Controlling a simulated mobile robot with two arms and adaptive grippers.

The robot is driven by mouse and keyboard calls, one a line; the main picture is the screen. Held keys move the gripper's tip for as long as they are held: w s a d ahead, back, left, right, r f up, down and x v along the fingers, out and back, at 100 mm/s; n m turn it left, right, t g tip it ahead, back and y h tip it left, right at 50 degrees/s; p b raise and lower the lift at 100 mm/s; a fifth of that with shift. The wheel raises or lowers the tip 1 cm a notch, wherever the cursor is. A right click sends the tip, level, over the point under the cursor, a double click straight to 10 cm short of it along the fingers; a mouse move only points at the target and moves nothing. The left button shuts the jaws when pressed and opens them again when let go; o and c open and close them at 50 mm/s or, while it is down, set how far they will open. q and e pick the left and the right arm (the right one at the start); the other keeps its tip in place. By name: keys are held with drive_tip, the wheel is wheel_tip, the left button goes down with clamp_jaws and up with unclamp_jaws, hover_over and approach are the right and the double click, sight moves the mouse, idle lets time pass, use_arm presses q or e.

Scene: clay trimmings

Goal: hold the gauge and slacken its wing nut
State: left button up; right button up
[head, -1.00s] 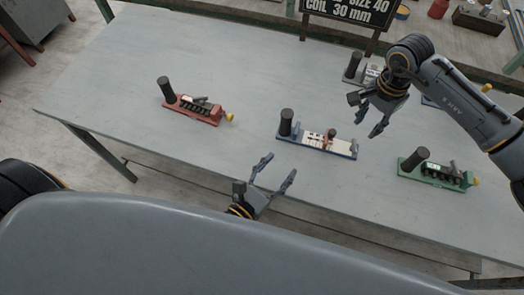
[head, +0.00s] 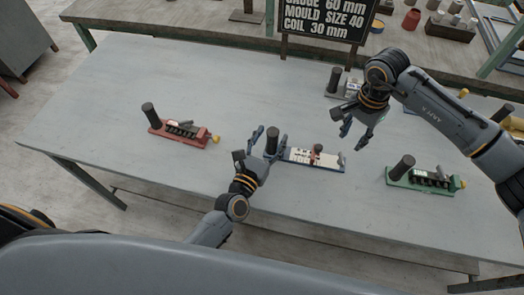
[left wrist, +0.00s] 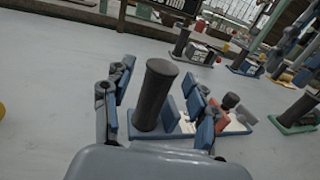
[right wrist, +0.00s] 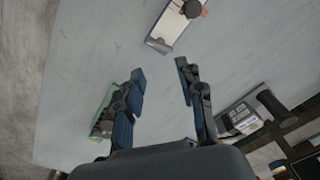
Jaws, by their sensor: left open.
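The blue-based gauge (head: 315,160) lies on the grey table, with a pale scale face and an upright dark post (head: 272,140) at its left end. A reddish-brown slider with a dark knob, which looks like the wing nut (head: 317,150), sits on the face. My left gripper (head: 269,146) is open, its fingers on either side of the post; in the left wrist view the post (left wrist: 157,92) stands between them, contact unclear. My right gripper (head: 356,131) is open and empty above and behind the gauge's right end. The right wrist view shows the gauge (right wrist: 166,38) beyond its fingertips.
Similar devices stand around: a red one (head: 178,133) left, a green one (head: 425,180) right, and a grey one (head: 342,90) behind my right gripper. A sign (head: 325,18) reads gauge 60 mm, mould size 40, coil 30 mm. The table (head: 120,105) is clear at left.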

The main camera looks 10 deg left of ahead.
use_arm(q)
drive_tip(key=shift+x, duration=1.05)
drive_tip(key=shift+s, duration=0.1)
clamp_jaws()
use_arm(e)
drive_tip(key=shift+c, duration=0.7)
